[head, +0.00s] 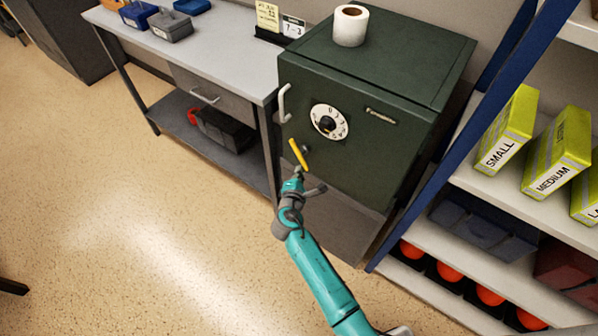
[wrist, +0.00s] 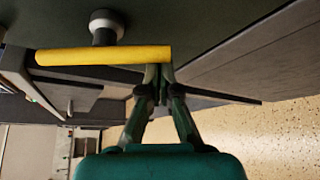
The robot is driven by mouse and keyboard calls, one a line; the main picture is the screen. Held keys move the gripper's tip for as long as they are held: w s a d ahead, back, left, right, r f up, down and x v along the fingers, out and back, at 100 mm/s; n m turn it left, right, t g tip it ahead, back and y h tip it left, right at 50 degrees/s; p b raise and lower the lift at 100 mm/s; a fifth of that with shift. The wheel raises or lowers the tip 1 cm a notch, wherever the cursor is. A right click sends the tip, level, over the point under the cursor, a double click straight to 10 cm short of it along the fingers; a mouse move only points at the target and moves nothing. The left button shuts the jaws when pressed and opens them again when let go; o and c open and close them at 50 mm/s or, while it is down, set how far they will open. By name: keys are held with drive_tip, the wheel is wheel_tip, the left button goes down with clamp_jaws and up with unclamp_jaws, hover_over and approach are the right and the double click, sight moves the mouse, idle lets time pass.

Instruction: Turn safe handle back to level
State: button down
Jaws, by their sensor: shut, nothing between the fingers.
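The dark green safe (head: 356,165) stands with its door facing me. Its yellow handle (head: 299,153) sits low on the left of the door, below the white dial (head: 329,122). The handle slants steeply in the head view, upper end to the left, lower end to the right. In the wrist view the yellow bar (wrist: 95,55) runs across the picture, with its round mount (wrist: 106,26) behind it. My gripper (head: 298,172) is shut and empty at the lower end of the handle. In the wrist view its fingertips (wrist: 158,73) meet at the bar's right end; I cannot tell whether they touch it.
A paper roll (head: 350,25) stands on the safe. A pale grab handle (head: 284,103) is at the door's upper left. A grey workbench (head: 215,62) is on the left, blue-framed shelving with yellow boxes (head: 507,130) on the right.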

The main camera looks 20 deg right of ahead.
drive_tip(key=shift+s+d, duration=0.1)
drive_tip(key=shift+s, duration=0.05)
drive_tip(key=r+n+g, duration=0.1)
drive_tip(key=n+g, duration=0.1)
drive_tip(key=s+d+r+n+g+h, duration=0.1)
drive_tip(key=n, duration=0.1)
drive_tip(key=s+r+n+g+h, duration=0.1)
drive_tip(key=n+g, duration=0.1)
drive_tip(key=shift+s+d+r+g, duration=0.15)
drive_tip(key=shift+d+r+g, duration=0.1)
drive_tip(key=shift+d+g, duration=0.1)
drive_tip(key=shift+r, duration=0.15)
idle(0.4)
drive_tip(key=shift+r, duration=0.15)
idle(0.6)
